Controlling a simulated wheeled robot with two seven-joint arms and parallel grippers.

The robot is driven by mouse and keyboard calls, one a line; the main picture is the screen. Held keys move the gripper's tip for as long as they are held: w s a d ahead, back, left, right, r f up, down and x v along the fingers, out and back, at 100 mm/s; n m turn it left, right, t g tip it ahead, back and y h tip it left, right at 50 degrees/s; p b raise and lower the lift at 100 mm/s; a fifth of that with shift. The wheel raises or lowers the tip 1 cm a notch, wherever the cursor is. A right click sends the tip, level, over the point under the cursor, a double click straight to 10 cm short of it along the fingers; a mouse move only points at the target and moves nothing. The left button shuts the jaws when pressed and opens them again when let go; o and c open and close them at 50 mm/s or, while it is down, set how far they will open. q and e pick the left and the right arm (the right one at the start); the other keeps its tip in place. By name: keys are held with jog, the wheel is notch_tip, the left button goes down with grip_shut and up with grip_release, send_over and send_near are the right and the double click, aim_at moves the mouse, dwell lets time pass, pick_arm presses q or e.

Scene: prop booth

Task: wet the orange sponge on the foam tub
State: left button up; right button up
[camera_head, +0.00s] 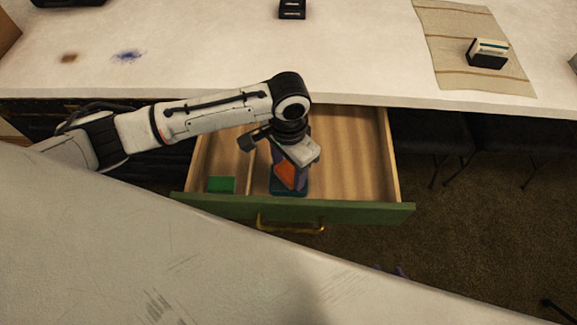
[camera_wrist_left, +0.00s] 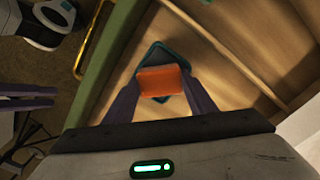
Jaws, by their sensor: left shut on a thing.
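The orange sponge (camera_head: 286,176) is between the fingers of my left gripper (camera_head: 288,178). The left wrist view also shows the orange sponge (camera_wrist_left: 165,81), with a purple finger of my left gripper (camera_wrist_left: 163,88) on each side. A teal tub (camera_head: 289,193) lies in the open drawer directly under the sponge; its rim also shows in the left wrist view (camera_wrist_left: 152,48). I cannot tell whether sponge and tub touch. My right gripper (camera_head: 391,270) shows only purple fingertips past the near pale surface, apart and empty; its fingers also show in the left wrist view (camera_wrist_left: 27,97).
The wooden drawer with a green front (camera_head: 360,212) and a brass handle (camera_head: 290,228) is pulled out. A divider (camera_head: 252,172) splits it, with a green block (camera_head: 221,184) in the left compartment. The right of the drawer is bare. The tabletop (camera_head: 200,60) is behind it.

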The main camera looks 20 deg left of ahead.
aim_at(288, 171)
dwell(0.6)
pick_arm(q)
jog(key=shift+p, duration=0.35)
dwell(0.5)
jog(key=shift+s+f, duration=0.15)
jog(key=shift+f, duration=0.05)
dwell(1.1)
jog(key=shift+r+p, duration=0.65)
jog(key=shift+p, duration=0.35)
notch_tip(288, 171, up, 4)
jog(key=p, duration=0.4)
jog(key=shift+p, duration=0.4)
jog(key=shift+r, duration=1)
